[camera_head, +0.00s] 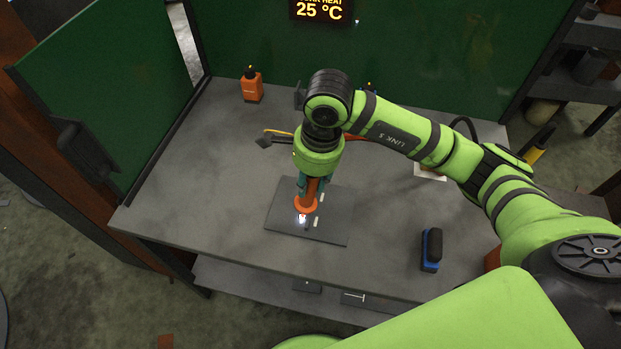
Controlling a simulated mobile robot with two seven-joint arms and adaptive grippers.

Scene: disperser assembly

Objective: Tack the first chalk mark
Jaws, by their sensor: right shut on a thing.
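A dark flat plate (334,233) lies on the grey workbench (200,200). Short white chalk marks (316,222) show on it, one near the tool's tip and one (322,197) farther back. My right gripper (311,186) points down over the plate and is shut on an orange tool (305,204). A bright white glow shows at the tool's lower end, at the plate's surface. Whether the tip touches the plate cannot be told. The tool and gripper hide part of the plate. My left gripper is not in view.
An orange bottle (252,86) stands at the back left. A blue and black block-like object (431,249) lies at the front right. Green panels (270,40) close off the back and left. A display reading 25 °C (319,10) hangs at the back. The bench's left part is clear.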

